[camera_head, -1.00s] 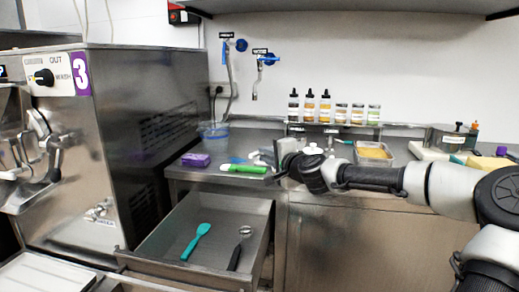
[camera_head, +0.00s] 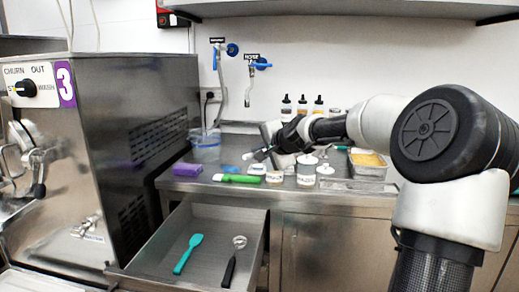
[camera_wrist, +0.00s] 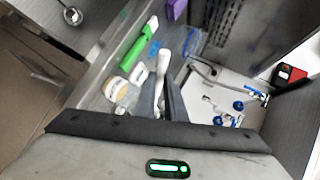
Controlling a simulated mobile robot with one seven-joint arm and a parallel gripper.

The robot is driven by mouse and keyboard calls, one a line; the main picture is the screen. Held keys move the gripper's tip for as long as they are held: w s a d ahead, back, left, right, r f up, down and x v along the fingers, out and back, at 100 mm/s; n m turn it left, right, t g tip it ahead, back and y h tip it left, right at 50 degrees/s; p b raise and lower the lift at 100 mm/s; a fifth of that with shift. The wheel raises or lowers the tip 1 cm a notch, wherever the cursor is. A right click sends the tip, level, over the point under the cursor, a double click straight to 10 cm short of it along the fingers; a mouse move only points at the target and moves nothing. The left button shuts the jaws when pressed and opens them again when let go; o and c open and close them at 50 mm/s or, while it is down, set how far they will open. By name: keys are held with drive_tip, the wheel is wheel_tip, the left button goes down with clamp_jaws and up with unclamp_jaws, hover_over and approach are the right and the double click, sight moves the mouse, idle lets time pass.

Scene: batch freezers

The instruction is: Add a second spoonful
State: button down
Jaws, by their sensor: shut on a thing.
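My gripper (camera_head: 258,154) is over the counter, above and behind the white jars. In the wrist view its dark fingers (camera_wrist: 164,98) are shut on a slim pale tool (camera_wrist: 163,45) that looks like a spoon. Any contents of it cannot be made out. A larger white labelled jar (camera_head: 307,172) stands on the counter to the right of the gripper, with a smaller lidded white jar (camera_head: 325,171) beside it. A low labelled tub (camera_head: 274,177) is left of the jar and also shows in the wrist view (camera_wrist: 121,90).
A green-handled brush (camera_head: 236,178) and a purple block (camera_head: 187,169) lie on the counter, near a clear bluish container (camera_head: 205,145). The batch freezer (camera_head: 120,130) stands left.

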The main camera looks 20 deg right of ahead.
drive_tip(key=shift+w+a+r+n+g+h+p, duration=0.2)
drive_tip(key=shift+r+g+p, duration=0.4)
drive_tip(key=shift+p, duration=2.4)
drive_tip(key=shift+w+a+r+n+g+h+p, duration=0.2)
drive_tip(key=shift+g+p, duration=0.6)
drive_tip(key=shift+p, duration=2.15)
drive_tip(key=w+g+p, duration=0.1)
drive_tip(key=g+p, duration=0.1)
drive_tip(key=p, duration=0.3)
drive_tip(key=r+g+h+p, duration=0.1)
drive_tip(key=g+p, duration=0.1)
drive_tip(key=p, duration=0.4)
drive_tip(key=w+n+g+h+p, duration=0.1)
drive_tip(key=g+p, duration=0.1)
drive_tip(key=p, duration=0.4)
drive_tip(key=shift+w+a+r, duration=0.25)
drive_tip(key=shift+w+a, duration=0.05)
drive_tip(key=shift+w+a+r+g+h, duration=0.1)
drive_tip(key=shift+w+r+g+h, duration=0.15)
drive_tip(key=shift+r+g, duration=0.35)
drive_tip(key=shift+w+a+r+g+h, duration=0.1)
drive_tip(key=shift+w+r+g+h, duration=0.1)
drive_tip(key=shift+r+g, duration=0.35)
